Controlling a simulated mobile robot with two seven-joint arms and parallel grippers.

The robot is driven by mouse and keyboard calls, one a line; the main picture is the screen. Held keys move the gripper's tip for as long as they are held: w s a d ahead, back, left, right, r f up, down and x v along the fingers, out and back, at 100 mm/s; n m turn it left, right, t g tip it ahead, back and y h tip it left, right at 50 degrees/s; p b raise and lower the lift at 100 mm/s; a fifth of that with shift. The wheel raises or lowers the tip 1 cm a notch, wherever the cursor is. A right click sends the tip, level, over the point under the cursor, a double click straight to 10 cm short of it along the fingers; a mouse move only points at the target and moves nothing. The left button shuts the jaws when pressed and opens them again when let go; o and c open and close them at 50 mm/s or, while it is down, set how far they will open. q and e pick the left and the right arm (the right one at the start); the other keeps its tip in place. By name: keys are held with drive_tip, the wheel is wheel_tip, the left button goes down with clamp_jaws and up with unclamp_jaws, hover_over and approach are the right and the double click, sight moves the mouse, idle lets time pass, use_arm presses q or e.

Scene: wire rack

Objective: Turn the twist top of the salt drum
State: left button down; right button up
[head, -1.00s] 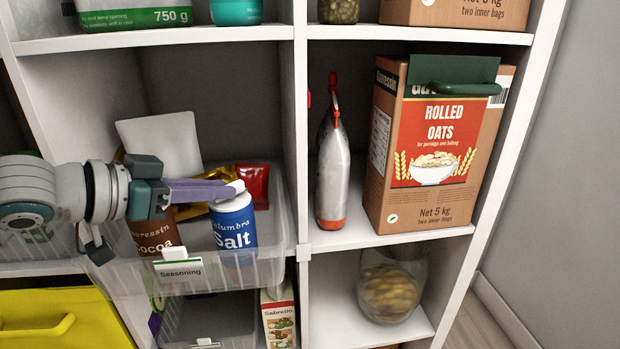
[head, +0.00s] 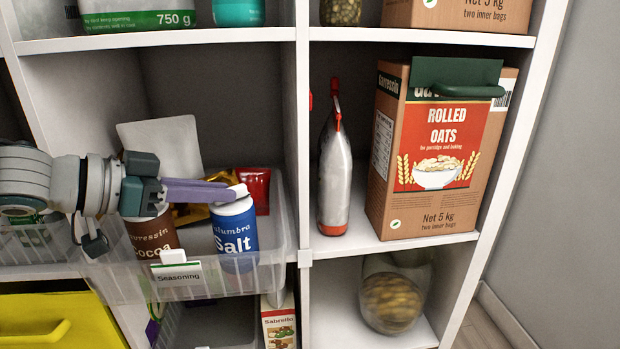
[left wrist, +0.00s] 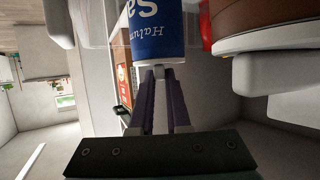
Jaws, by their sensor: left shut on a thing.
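The salt drum (head: 236,238) is a blue cylinder with a white twist top (head: 233,207). It stands upright in the clear seasoning bin (head: 125,288). My left gripper (head: 239,191) reaches in from the left with its purple fingers at the top of the drum. It is shut on the white top. In the left wrist view the drum (left wrist: 158,38) appears upside down, with the fingertips (left wrist: 159,73) at its white end. The fingers hide part of the top in the head view. My right gripper is not in view.
A brown cocoa tin (head: 150,236) stands left of the drum, below my gripper. A red packet (head: 256,188) and a gold packet lie behind. The shelf divider (head: 303,150) is close on the right. A silver pouch (head: 335,185) and oats box (head: 435,150) stand beyond it.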

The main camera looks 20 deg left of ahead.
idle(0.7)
use_arm(q)
drive_tip(key=c, duration=0.9)
unclamp_jaws()
drive_tip(key=shift+o, duration=0.2)
drive_tip(key=p+v, duration=0.1)
drive_tip(key=v, duration=0.9)
drive_tip(key=shift+p, duration=0.4)
